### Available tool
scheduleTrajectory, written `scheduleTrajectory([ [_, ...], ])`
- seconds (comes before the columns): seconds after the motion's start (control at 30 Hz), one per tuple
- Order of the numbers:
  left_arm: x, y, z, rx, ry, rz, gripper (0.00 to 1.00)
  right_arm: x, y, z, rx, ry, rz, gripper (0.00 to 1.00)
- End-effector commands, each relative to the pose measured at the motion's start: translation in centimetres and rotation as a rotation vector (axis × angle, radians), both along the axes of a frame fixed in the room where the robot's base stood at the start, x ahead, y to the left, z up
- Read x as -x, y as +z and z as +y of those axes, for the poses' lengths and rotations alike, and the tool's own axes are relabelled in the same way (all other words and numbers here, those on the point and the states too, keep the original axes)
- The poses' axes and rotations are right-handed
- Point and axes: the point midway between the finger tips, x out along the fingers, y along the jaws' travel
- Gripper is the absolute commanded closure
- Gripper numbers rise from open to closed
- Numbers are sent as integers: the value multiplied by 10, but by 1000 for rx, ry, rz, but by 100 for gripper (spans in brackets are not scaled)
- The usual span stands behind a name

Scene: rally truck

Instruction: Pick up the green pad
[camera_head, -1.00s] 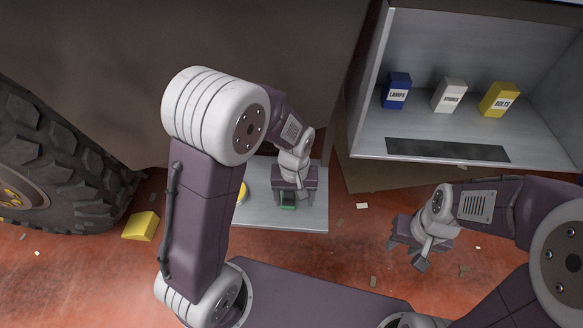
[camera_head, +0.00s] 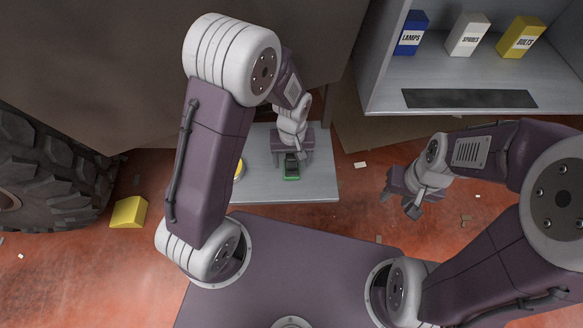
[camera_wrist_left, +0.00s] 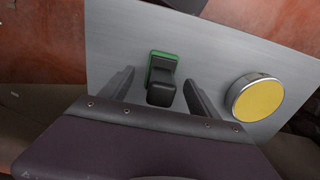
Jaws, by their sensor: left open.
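The green pad (camera_head: 291,177) lies on a grey metal plate (camera_head: 322,184) near the ground. In the left wrist view it shows as a green-edged block (camera_wrist_left: 152,67) with a dark grey raised part on top. My left gripper (camera_head: 292,160) is right above it, pointing down. In the left wrist view its two fingers (camera_wrist_left: 157,92) are apart, one on each side of the dark part, and I see no contact. My right gripper (camera_head: 398,206) hangs over the red floor, away from the plate, with its fingers apart and empty.
A round yellow-topped disc (camera_wrist_left: 257,98) sits on the plate beside the pad. A yellow wedge (camera_head: 129,212) lies on the floor near the big tyre (camera_head: 45,180). An open metal compartment (camera_head: 385,82) with blue, white and yellow boxes is at the upper right. Small scraps litter the floor.

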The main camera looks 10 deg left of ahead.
Motion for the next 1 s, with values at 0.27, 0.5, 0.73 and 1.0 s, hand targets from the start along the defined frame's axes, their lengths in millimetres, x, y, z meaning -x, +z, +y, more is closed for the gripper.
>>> scheduleTrajectory([
  [0.27,0,-29,1,0,-1,0,29,0,-11,0,0,0,0,60],
  [0.5,0,-28,1,0,-1,-1,57,0,-11,0,0,0,0,60],
  [0.73,0,-28,1,1,-1,-1,100,0,-11,0,0,0,0,60],
  [1.0,-1,-10,1,1,-1,-4,100,0,-3,0,0,0,0,60],
])
